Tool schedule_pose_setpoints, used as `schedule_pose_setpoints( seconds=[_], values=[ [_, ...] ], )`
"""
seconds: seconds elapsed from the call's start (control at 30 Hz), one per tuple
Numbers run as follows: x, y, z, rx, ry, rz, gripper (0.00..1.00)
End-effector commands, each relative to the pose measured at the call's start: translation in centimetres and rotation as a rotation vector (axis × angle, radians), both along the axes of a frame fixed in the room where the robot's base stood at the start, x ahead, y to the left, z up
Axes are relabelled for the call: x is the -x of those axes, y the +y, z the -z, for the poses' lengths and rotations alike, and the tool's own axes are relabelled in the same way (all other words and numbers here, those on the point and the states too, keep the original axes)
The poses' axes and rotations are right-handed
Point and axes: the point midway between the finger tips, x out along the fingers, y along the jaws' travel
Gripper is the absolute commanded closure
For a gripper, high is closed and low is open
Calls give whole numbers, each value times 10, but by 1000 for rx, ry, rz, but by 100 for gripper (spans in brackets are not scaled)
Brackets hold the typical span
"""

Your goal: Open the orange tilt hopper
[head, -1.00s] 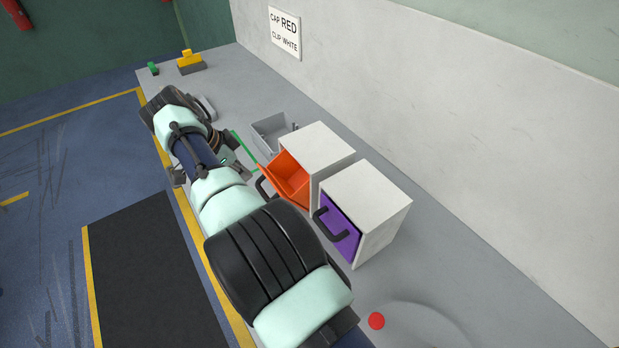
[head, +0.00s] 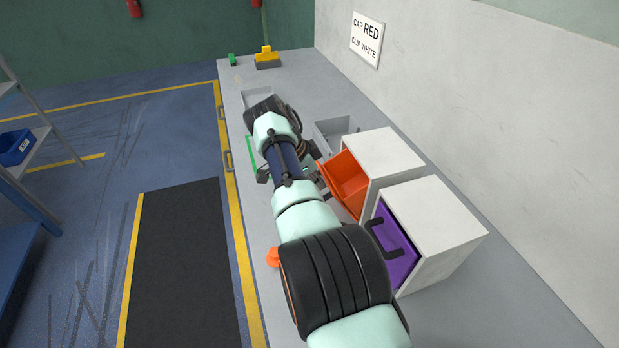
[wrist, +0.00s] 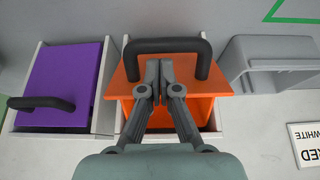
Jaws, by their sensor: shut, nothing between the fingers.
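The orange tilt hopper (head: 345,180) is tilted out of its white cabinet (head: 385,152), with its open top and orange interior showing in the head view. The wrist view shows its orange front panel (wrist: 118,92) and black handle (wrist: 165,45). My gripper (wrist: 158,66) is shut and empty. Its fingertips appear inside the handle's outline, over the orange panel; I cannot tell whether they touch it. In the head view my arm hides most of the gripper and the handle.
A purple hopper (head: 396,258) with a black handle sits closed in a neighbouring white cabinet (head: 440,225). A grey bin (head: 335,130) stands on the orange hopper's other side. An orange round object (head: 273,257) lies by the counter's front edge. A wall rises behind the counter.

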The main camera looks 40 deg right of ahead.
Motion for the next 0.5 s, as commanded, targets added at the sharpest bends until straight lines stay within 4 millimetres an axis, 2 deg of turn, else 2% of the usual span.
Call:
schedule_pose_setpoints(
  seconds=[0.37,0.5],
  values=[
    [0,-1,5,0,0,0,100],
    [-4,9,19,0,0,-2,100]
  ],
)
